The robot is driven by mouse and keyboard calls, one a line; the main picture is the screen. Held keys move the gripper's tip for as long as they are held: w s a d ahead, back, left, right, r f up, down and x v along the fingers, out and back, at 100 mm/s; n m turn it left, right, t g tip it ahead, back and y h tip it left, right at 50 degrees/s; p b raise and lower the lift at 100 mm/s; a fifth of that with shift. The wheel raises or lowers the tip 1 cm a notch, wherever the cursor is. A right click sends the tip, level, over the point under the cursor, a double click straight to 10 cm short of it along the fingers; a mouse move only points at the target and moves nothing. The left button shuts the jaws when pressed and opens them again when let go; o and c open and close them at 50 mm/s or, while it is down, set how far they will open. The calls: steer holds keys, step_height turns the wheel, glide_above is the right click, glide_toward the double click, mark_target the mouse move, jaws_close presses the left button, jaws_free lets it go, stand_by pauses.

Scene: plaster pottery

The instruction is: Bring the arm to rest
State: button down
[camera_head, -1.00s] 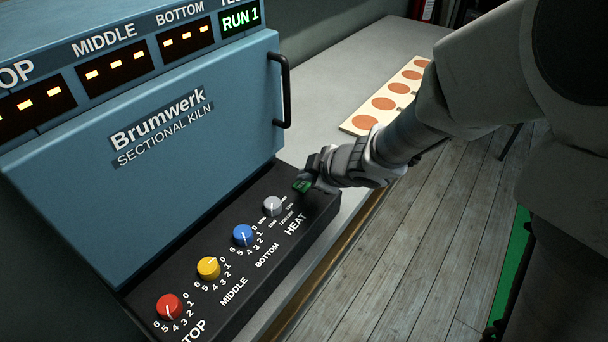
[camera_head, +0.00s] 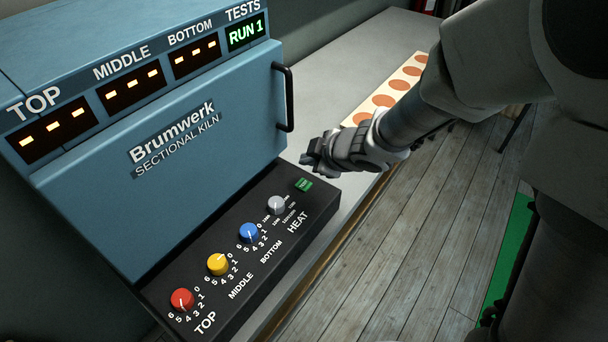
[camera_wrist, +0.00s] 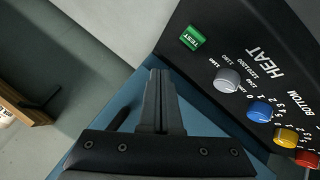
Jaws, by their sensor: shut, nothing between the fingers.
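My gripper (camera_head: 311,163) is shut and empty. In the head view it hangs above the bench just past the right end of the kiln's control panel, apart from it. In the wrist view its closed fingers (camera_wrist: 158,100) point over the blue kiln front, with the panel to the right. The green TEST button (camera_head: 303,184) is uncovered and also shows in the wrist view (camera_wrist: 193,39). My arm reaches in from the upper right.
The blue kiln (camera_head: 160,150) has a black handle (camera_head: 287,97) near my gripper. Its panel carries red (camera_head: 182,299), yellow (camera_head: 217,264), blue (camera_head: 248,233) and grey (camera_head: 276,205) knobs. A board with orange discs (camera_head: 357,118) lies on the grey bench (camera_head: 345,65) behind my arm.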

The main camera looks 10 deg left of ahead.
stand_by(0.7)
steer(key=s+d+r+m+t+h+p, duration=0.1)
steer(key=d+r+m+h, duration=0.2)
steer(key=d+r+m, duration=0.5)
steer(key=d+r+m+t+h, duration=0.2)
steer(key=d+r+h, duration=0.25)
steer(key=d, duration=0.75)
steer(key=s+d+r+m+g, duration=0.1)
steer(key=s+d+m, duration=0.1)
steer(key=s, duration=0.4)
steer(key=s+d+r+m+g+p, duration=0.1)
steer(key=s+r+m, duration=0.1)
steer(key=s, duration=0.4)
steer(key=s+d+r+m+g, duration=0.1)
steer(key=s+d+m, duration=0.1)
steer(key=s+m, duration=0.2)
steer(key=shift+s+d+r+m+p, duration=0.3)
steer(key=shift+s, duration=0.6)
